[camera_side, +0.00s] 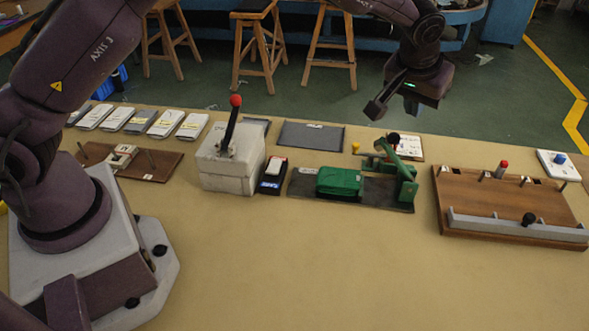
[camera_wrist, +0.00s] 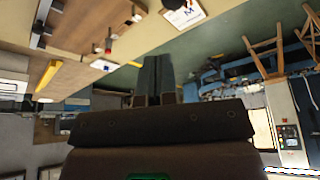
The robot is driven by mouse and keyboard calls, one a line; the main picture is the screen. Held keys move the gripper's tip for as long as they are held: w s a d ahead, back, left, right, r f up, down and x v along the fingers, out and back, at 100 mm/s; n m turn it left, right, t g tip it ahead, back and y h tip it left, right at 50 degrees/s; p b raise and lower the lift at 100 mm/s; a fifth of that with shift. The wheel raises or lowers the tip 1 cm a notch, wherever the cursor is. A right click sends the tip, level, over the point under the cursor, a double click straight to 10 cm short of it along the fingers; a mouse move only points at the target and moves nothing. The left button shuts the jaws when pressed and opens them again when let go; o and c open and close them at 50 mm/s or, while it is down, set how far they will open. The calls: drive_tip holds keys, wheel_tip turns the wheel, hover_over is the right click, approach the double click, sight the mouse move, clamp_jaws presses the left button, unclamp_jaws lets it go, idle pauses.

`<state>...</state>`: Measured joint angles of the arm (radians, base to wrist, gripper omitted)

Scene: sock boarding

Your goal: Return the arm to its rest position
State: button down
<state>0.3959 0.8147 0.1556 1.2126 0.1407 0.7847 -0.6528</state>
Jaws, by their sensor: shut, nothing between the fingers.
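My gripper (camera_side: 375,108) is raised above the back edge of the table (camera_side: 330,270), up and left of the green lever device (camera_side: 405,183) in the side view. It is shut and empty, with its fingers angled down to the left. In the wrist view the two dark fingers (camera_wrist: 155,76) lie together with nothing between them. The wrist view is tilted and looks out across the room, with part of the table at its upper left.
A white box with a red-knobbed lever (camera_side: 232,160), a green block (camera_side: 339,181) and a wooden board with a grey bar (camera_side: 505,205) stand on the table. Several white cards (camera_side: 130,120) lie at the back left. The front of the table is clear. Stools (camera_side: 258,45) stand behind.

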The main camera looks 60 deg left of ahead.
drive_tip(key=shift+w+d+r, duration=0.1)
drive_tip(key=shift+r, duration=0.2)
drive_tip(key=s+f, duration=0.1)
drive_tip(key=s+f+m+g, duration=0.1)
drive_tip(key=s, duration=0.1)
drive_tip(key=shift+a+f+m, duration=0.2)
drive_tip(key=shift+a+m, duration=0.1)
drive_tip(key=shift+a, duration=0.1)
drive_tip(key=s+a+r, duration=0.4)
drive_tip(key=s+r, duration=0.1)
drive_tip(key=s, duration=0.6)
drive_tip(key=s+a+r+m+t, duration=0.1)
drive_tip(key=s+a+r, duration=0.4)
drive_tip(key=s, duration=0.6)
drive_tip(key=s+a+r+t+h, duration=0.1)
drive_tip(key=s+a+r, duration=0.3)
drive_tip(key=s, duration=0.7)
drive_tip(key=shift+s+a+r, duration=0.15)
drive_tip(key=shift+s+r, duration=0.05)
drive_tip(key=shift+r, duration=0.6)
